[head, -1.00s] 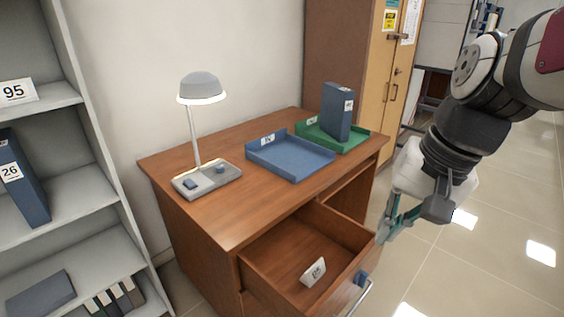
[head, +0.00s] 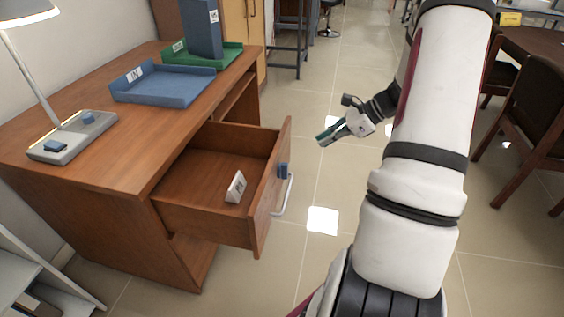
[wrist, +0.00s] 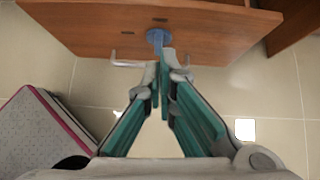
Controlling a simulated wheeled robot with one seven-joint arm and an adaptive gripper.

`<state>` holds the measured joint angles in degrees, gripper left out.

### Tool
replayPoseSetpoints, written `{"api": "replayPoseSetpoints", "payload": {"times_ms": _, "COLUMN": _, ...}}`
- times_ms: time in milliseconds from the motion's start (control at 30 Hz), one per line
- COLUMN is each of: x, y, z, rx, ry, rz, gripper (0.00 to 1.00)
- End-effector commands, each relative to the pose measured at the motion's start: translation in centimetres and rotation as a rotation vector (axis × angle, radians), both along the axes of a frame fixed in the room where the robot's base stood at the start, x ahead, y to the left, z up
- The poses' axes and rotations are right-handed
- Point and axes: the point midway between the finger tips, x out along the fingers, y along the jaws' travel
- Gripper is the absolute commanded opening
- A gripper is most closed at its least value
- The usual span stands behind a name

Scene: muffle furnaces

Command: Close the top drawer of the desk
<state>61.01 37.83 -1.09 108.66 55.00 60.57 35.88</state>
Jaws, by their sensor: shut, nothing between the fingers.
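The wooden desk (head: 120,140) stands at the left in the head view. Its top drawer (head: 268,195) is pulled well out, with a small white card (head: 236,187) lying inside. The drawer front carries a blue block (head: 283,171) and a pale bar handle (head: 287,194). My gripper (head: 322,140) is shut and empty, to the right of the drawer front and apart from it in the head view. In the wrist view the gripper (wrist: 163,62) points toward the drawer front (wrist: 200,35), its tips overlapping the view of the blue block (wrist: 157,38). Contact cannot be told.
On the desk top are a lamp (head: 72,137), a blue tray (head: 165,85) and a green tray (head: 205,57) holding a blue binder (head: 201,27). Tiled floor (head: 330,260) lies open right of the drawer. A wooden chair (head: 525,130) stands at the far right.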

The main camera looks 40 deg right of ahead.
Motion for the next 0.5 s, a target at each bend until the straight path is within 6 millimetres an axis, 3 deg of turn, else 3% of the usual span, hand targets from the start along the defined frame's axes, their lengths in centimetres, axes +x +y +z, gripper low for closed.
{"api": "replayPoseSetpoints", "payload": {"times_ms": 33, "x": -0.2, "y": -0.7, "z": -1.0, "rx": 0.018, "ry": 0.003, "rz": -0.031, "gripper": 0.00}}
{"api": "replayPoseSetpoints", "payload": {"times_ms": 167, "x": -0.1, "y": -1.3, "z": -1.8, "rx": 0.037, "ry": 0.004, "rz": -0.063, "gripper": 0.00}}
{"api": "replayPoseSetpoints", "payload": {"times_ms": 500, "x": 2.8, "y": 1.2, "z": -5.3, "rx": 0.038, "ry": 0.005, "rz": -0.058, "gripper": 0.00}}
